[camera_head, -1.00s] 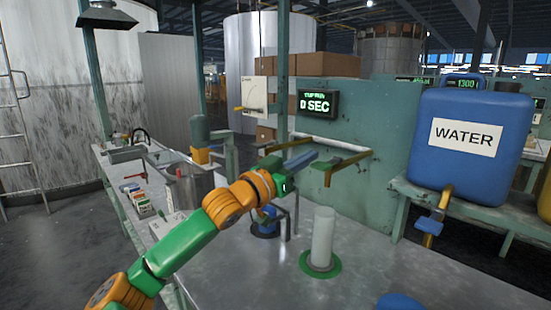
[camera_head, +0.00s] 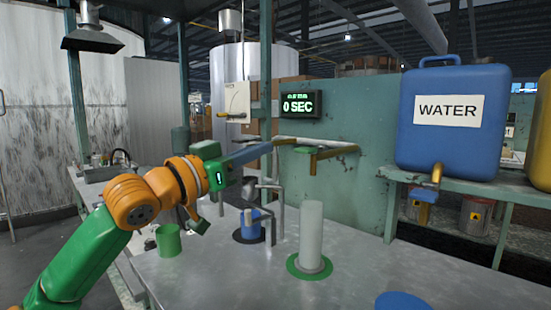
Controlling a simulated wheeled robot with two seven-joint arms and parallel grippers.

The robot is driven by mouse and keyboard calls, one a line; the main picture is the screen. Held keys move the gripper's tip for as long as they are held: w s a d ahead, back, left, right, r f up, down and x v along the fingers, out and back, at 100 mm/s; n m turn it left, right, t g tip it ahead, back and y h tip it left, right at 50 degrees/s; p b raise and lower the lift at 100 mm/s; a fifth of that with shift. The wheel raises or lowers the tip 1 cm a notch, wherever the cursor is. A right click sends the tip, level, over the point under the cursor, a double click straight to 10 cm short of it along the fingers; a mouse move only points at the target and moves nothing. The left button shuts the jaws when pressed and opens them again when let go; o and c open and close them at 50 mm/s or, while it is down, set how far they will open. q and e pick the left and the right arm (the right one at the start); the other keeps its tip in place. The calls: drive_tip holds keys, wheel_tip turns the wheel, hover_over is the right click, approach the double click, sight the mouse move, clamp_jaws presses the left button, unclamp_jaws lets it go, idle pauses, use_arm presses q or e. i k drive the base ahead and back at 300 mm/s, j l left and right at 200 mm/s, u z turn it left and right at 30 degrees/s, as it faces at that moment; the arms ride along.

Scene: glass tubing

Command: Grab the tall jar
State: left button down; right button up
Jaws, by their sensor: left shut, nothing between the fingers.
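The tall jar (camera_head: 311,230) is a pale, frosted upright cylinder. It stands on a green round mat (camera_head: 294,268) on the grey metal table. My left arm comes in from the lower left. Its gripper (camera_head: 268,150) points to the right, behind and above the jar's left side in the picture, near a brass-coloured bracket. Its long blue-grey fingers look closed together, with nothing seen between them. The gripper is apart from the jar. My right gripper is not in view.
A blue cylinder (camera_head: 251,232) stands on a dark mat beside metal pipes. A green cup (camera_head: 168,240) stands at the left. A blue disc (camera_head: 402,301) lies at the front edge. A blue WATER tank (camera_head: 452,145) sits on a shelf at right. The table right of the jar is clear.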

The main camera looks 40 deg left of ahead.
sight(309, 261)
drive_tip(key=k+j, duration=0.1)
drive_tip(key=k, duration=0.9)
